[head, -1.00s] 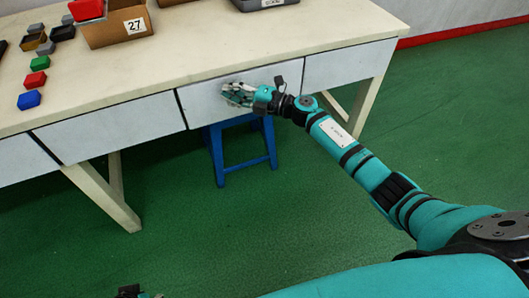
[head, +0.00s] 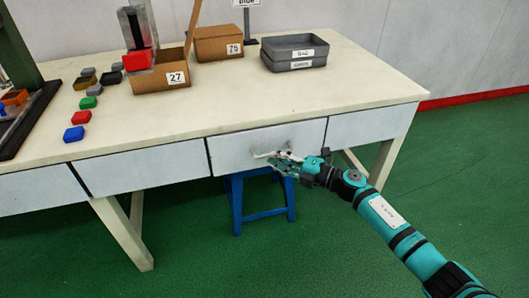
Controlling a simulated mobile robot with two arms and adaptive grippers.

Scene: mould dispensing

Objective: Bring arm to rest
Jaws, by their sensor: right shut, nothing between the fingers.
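My right arm reaches in from the lower right in the head view. Its gripper (head: 277,160) is shut and empty. It is in front of the drawer (head: 232,154) below the tabletop, close to the drawer's white handle (head: 271,152). I cannot tell whether it touches the handle. The drawer looks shut, its front level with the fronts beside it. My left gripper is not in view.
The table (head: 330,97) holds a box marked 27 (head: 160,79), a box marked 25 (head: 219,44), stacked grey trays (head: 295,63) and several coloured blocks, including a blue one (head: 73,134). A blue stool (head: 264,213) stands beneath. Green floor is free in front.

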